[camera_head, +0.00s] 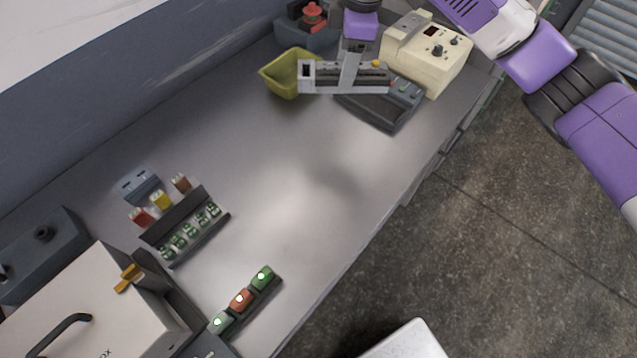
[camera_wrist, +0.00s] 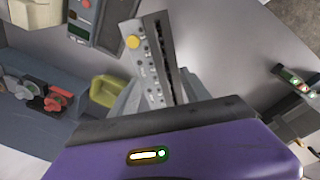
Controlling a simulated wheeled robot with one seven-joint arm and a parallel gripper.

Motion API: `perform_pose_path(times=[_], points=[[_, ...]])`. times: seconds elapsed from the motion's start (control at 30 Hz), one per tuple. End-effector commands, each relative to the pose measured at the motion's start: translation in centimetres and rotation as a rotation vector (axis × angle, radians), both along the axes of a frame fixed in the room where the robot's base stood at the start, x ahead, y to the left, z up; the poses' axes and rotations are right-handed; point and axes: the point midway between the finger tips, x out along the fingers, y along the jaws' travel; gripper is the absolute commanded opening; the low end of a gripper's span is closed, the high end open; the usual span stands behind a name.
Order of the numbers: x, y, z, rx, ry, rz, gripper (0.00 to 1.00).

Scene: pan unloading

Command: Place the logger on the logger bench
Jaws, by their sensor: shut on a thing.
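The logger, as I take it, is a long light-grey device (camera_head: 318,77) with a yellow button and a row of small sockets. My gripper (camera_head: 349,72) is shut on it near its middle and holds it over the far part of the grey bench (camera_head: 300,185). The logger (camera_wrist: 149,68) also shows in the wrist view, between the fingers of my gripper (camera_wrist: 163,95). I cannot tell its exact height above the surface. No label marks a logger bench.
Near the held device are a yellow-green bin (camera_head: 279,80), a dark flat instrument (camera_head: 377,112), a cream box (camera_head: 428,58) and a red-knobbed unit (camera_head: 304,32). A dark module rack (camera_head: 188,228), a button strip (camera_head: 243,301) and a white box (camera_head: 95,305) stand nearer. The bench middle is clear.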

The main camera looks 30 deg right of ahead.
Motion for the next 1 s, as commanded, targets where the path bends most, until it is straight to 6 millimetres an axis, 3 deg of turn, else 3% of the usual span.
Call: perform_pose_path(times=[0.2, 0.43, 0.67, 1.0], points=[[-7.3, 5.5, 1.7, -0.001, 0.005, 0.423, 0.03], [-13.2, 8.3, 2.2, 0.0, 0.015, 0.76, 0.03], [-14.1, 8.2, 0.9, 0.004, 0.026, 0.851, 0.03], [-14.1, 8.3, -7.1, 0.008, 0.027, 0.846, 0.03]])
